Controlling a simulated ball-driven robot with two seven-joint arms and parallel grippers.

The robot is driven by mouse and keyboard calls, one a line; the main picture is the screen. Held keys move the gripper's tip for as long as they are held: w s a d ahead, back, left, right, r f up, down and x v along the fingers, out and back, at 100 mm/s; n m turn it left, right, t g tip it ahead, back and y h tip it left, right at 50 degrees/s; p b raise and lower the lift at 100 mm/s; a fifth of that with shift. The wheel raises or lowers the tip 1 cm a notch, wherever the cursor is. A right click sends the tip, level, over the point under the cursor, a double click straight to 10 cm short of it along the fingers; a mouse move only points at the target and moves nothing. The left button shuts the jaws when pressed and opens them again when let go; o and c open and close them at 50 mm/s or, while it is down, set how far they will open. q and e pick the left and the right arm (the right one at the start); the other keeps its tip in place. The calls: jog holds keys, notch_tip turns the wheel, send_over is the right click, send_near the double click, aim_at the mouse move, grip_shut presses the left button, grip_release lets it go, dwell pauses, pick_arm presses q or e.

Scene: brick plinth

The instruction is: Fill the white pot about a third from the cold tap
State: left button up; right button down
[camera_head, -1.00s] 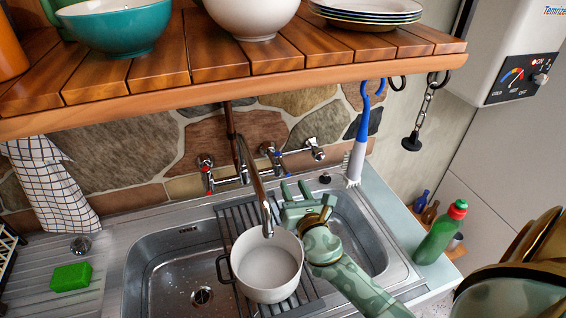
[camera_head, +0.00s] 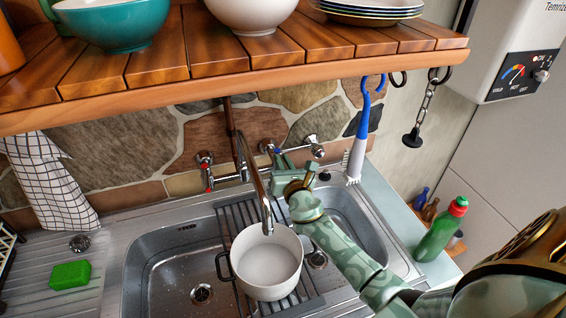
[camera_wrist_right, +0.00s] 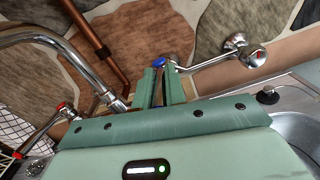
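The white pot (camera_head: 267,262) stands upright on the dark rack across the sink, under the spout (camera_head: 266,215). Its inside looks plain white, and no stream of water shows. The cold tap, with a blue cap, is mostly hidden by my right gripper (camera_head: 284,161) in the head view. In the right wrist view the cold tap's blue cap (camera_wrist_right: 158,62) shows at the fingertips. The two green fingers (camera_wrist_right: 160,85) have a narrow gap between them, one on each side of the cap; contact cannot be seen. My left gripper is not in view.
The red-marked tap (camera_head: 206,170) is left of the spout. A wooden shelf (camera_head: 230,75) with bowls and plates overhangs the sink. A blue brush (camera_head: 357,150) hangs right of the taps. A green bottle (camera_head: 441,232) stands at the right edge.

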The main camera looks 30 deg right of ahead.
jog(key=n+y+b, duration=0.1)
jog(key=y, duration=0.1)
jog(key=d+n+y+b, duration=0.1)
jog(key=y, duration=0.1)
jog(key=shift+s+d+f+n+t, duration=0.1)
jog(key=shift+d+n+t, duration=0.1)
jog(key=shift+n+t, duration=0.15)
jog(key=c, duration=1.5)
grip_release()
jog(key=shift+o, duration=0.2)
jog(key=s+b, duration=0.1)
jog(key=s, duration=1.5)
jog(key=shift+s+a+b, duration=0.15)
jog(key=shift+b, duration=0.25)
